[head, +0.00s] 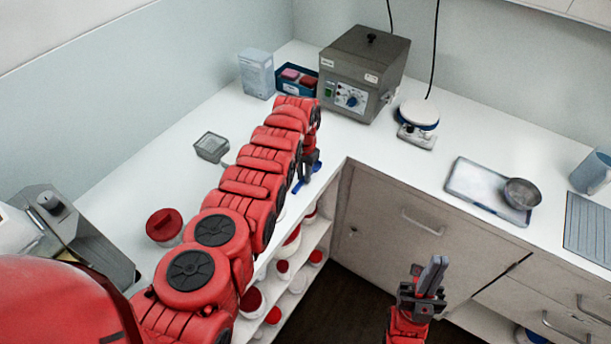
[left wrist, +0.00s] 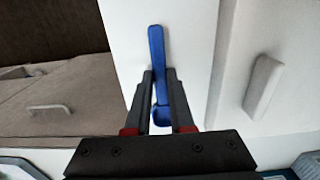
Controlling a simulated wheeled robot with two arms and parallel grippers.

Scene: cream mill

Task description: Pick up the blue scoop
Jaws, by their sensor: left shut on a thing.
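The blue scoop (left wrist: 156,48) is between the fingers of my left gripper (left wrist: 160,76) in the left wrist view. Its long handle points away past the fingertips and its small bowl end lies back between the fingers. In the head view my left gripper (head: 305,180) is at the inner corner of the white counter, and small blue parts of the scoop (head: 297,187) show beside it. The gripper is shut on the scoop. Whether the scoop touches the counter I cannot tell. My right gripper (head: 428,280) is in front of the lower cabinets, with no object seen in it.
A grey control box (head: 365,65), a blue tray (head: 290,82) and a white carton (head: 257,72) stand at the back. A round-topped scale (head: 418,118), a metal tray (head: 470,185) with a bowl (head: 522,193) and a blue mug (head: 591,172) stand right. A red-lidded jar (head: 164,226) is left.

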